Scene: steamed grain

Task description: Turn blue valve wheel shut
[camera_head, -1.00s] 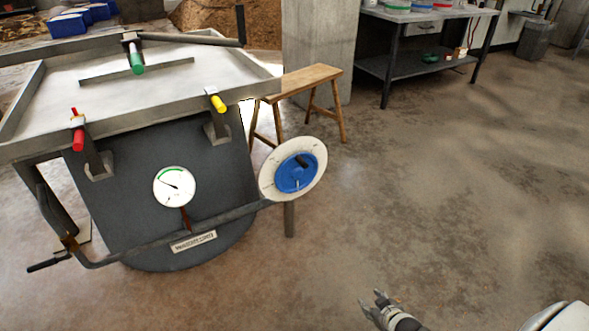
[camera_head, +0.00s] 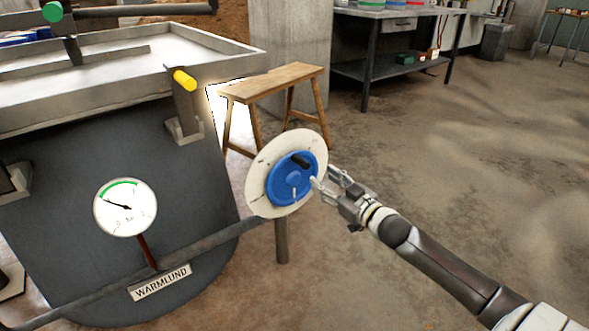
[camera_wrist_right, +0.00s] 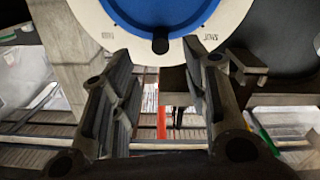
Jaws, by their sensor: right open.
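The blue valve wheel (camera_head: 287,183) sits in front of a round cream dial plate (camera_head: 262,164) on a pipe at the right of the vessel. A black knob (camera_head: 301,160) and a small pale pointer show on it. My right gripper (camera_head: 322,182) is at the wheel's right edge, and I cannot tell in the head view whether it touches. In the right wrist view the open fingers (camera_wrist_right: 160,90) are empty, with the blue wheel (camera_wrist_right: 165,12) and its black knob (camera_wrist_right: 161,45) just beyond them. My left gripper is not in view.
The grey vessel has a pressure gauge (camera_head: 125,207) and a WARMLUND plate (camera_head: 160,282). A metal tray (camera_head: 130,95) with a yellow handle (camera_head: 184,80) is above. A wooden bench (camera_head: 272,82) stands behind the wheel. The floor to the right is free.

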